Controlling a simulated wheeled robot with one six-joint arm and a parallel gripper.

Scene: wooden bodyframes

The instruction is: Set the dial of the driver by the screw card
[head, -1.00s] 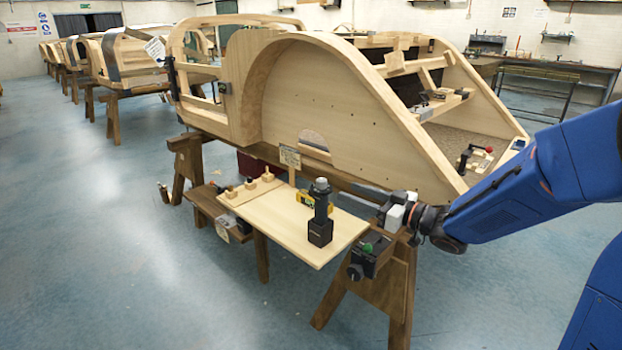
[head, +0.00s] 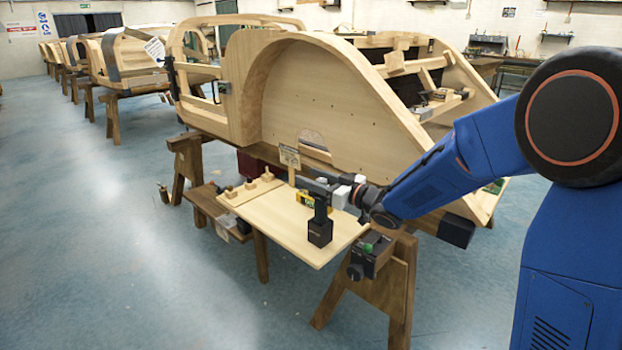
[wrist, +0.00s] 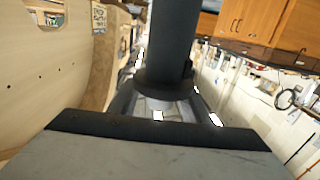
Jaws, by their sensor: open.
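The driver (head: 320,229) is black and stands upright on its block-shaped base on the pale wooden board. The screw card (head: 289,157) is a small sign on a stick behind it; its writing is too small to read. My gripper (head: 316,187) is open at the driver's top, which it partly hides in the head view. In the wrist view, a dark cylinder with a wider collar, seemingly the driver (wrist: 170,45), shows between the fingers of my gripper (wrist: 163,108). I cannot tell whether they touch it. The dial's setting is not readable.
The board (head: 262,225) carries several small wooden blocks at its left and a yellow item (head: 305,198) behind the driver. A black clamp-like device with a green part (head: 370,252) sits at the board's right. The wooden bodyframe (head: 330,100) rises close behind.

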